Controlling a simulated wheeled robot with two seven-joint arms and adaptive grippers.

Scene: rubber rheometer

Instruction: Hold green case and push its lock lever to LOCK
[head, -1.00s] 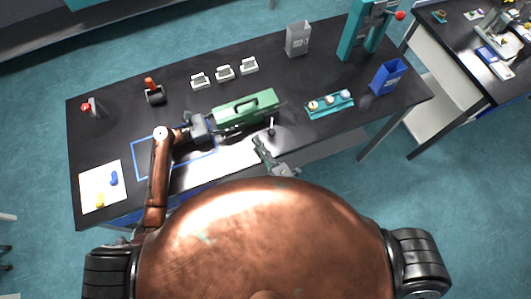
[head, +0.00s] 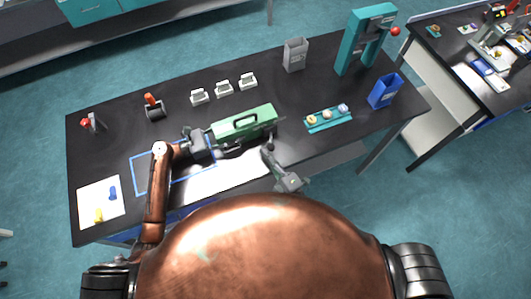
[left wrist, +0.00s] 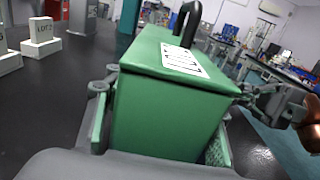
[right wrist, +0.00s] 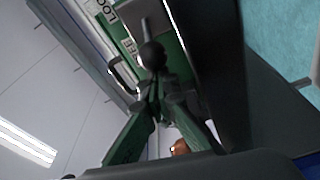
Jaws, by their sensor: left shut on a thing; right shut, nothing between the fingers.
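The green case (head: 243,122) stands upright on the dark table in the head view. My left gripper (head: 213,144) is shut on its near-left end. In the left wrist view, the fingers flank the case (left wrist: 165,115) on both sides. The lock lever's dark ball knob (right wrist: 152,55) shows in the right wrist view, on a grey arm in front of the case's label strip. The lettering is partly hidden, so the lever setting is unclear. My right gripper (right wrist: 158,100) is shut and empty, its tips just below the knob; contact cannot be told.
A teal rack (head: 328,119) and a blue bin (head: 385,91) stand right of the case. Several small white blocks (head: 223,88) and a grey bin (head: 295,54) stand behind. A white sheet (head: 230,177) lies in front, near the table edge.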

